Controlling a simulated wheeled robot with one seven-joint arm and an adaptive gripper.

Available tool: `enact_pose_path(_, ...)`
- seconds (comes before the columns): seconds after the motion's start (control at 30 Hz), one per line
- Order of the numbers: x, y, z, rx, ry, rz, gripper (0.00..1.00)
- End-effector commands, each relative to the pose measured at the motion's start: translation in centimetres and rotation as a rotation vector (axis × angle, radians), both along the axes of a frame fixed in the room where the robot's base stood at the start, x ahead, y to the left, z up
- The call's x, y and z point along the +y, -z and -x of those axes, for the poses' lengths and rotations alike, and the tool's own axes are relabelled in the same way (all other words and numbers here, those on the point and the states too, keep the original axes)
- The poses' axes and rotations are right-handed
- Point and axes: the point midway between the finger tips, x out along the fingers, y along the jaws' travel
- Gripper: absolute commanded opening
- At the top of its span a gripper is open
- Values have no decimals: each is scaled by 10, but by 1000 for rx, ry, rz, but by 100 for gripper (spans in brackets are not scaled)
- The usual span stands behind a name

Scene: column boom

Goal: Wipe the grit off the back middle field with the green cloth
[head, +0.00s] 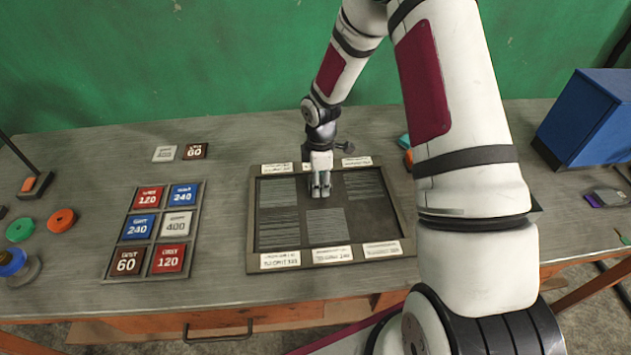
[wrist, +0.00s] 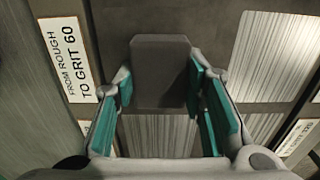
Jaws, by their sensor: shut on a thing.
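The work panel (head: 410,232) lies on the bench with streaked grey fields and white labels. Its back middle field is mostly hidden in the head view by my gripper (head: 320,192), which points down over it. In the wrist view my gripper (wrist: 160,100), with teal finger pads, is shut on a dark grey block (wrist: 160,65). A streaked field (wrist: 155,138) shows below the block; contact is unclear. A label (wrist: 68,58) beside it reads "FROM ROUGH TO GRIT 60". A teal item (head: 405,141) shows partly behind my arm; I cannot tell whether it is the green cloth.
A rack (head: 187,227) of red, blue, white and dark grit blocks is left of the panel. A white block (head: 164,154) and a dark block (head: 195,151) lie behind it. Discs (head: 61,220) are far left. A blue box (head: 590,120) stands at the right.

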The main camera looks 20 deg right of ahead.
Motion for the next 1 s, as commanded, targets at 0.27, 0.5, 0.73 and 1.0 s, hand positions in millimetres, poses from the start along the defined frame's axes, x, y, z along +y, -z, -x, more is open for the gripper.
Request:
enact_pose_path(0.27,-3,2,2,4,-1,1,10)
enact_pose_path(0.5,-3,-17,3,2,-1,1,10)
enact_pose_path(0.73,-3,-49,2,0,0,1,10)
enact_pose_path(1.0,-3,-83,2,0,-2,1,10)
